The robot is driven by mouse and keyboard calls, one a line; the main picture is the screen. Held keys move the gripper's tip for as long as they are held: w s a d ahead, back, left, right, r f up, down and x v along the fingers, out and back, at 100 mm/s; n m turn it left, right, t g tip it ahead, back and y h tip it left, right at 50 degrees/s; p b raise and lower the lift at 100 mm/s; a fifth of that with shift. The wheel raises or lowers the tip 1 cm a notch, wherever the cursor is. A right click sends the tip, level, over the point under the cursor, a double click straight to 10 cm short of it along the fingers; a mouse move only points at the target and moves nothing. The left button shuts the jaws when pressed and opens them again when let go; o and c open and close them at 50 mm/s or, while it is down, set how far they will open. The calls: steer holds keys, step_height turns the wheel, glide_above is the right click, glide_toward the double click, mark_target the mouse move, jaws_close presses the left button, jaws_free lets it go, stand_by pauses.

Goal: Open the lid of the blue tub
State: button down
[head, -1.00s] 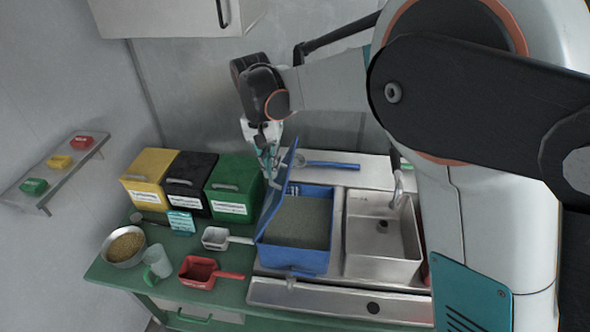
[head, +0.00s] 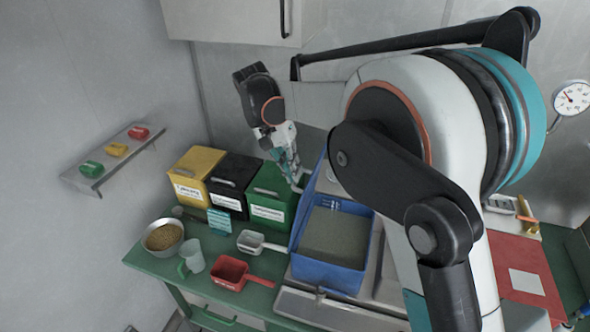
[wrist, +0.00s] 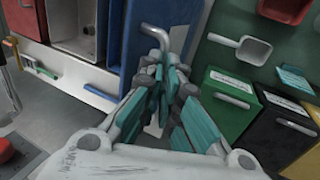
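The blue tub (head: 312,274) stands on the counter, and grey material shows inside it. Its blue lid (head: 309,196) stands raised, tilted up along the tub's left side. It also shows as a blue panel in the wrist view (wrist: 148,50). A bent grey handle (wrist: 180,32) sticks out from the lid. My gripper (head: 294,180) is at the lid's outer side, near this handle.
Green (head: 270,192), black (head: 231,186) and yellow (head: 194,176) bins stand left of the lid. A red scoop (head: 230,272), a white scoop (head: 252,241) and a bowl of beans (head: 163,237) lie in front. My arm hides much of the sink area.

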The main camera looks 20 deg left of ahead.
steer(key=c, duration=1.7)
jaws_free()
steer(key=shift+s+a+f, duration=0.15)
steer(key=shift+a+f, duration=0.05)
steer(key=shift+f, duration=0.4)
steer(key=shift+s+a+f, duration=0.15)
steer(key=shift+a+f, duration=0.05)
steer(key=shift+f, duration=0.35)
steer(key=v, duration=1.2)
steer(key=shift+w+r, duration=0.2)
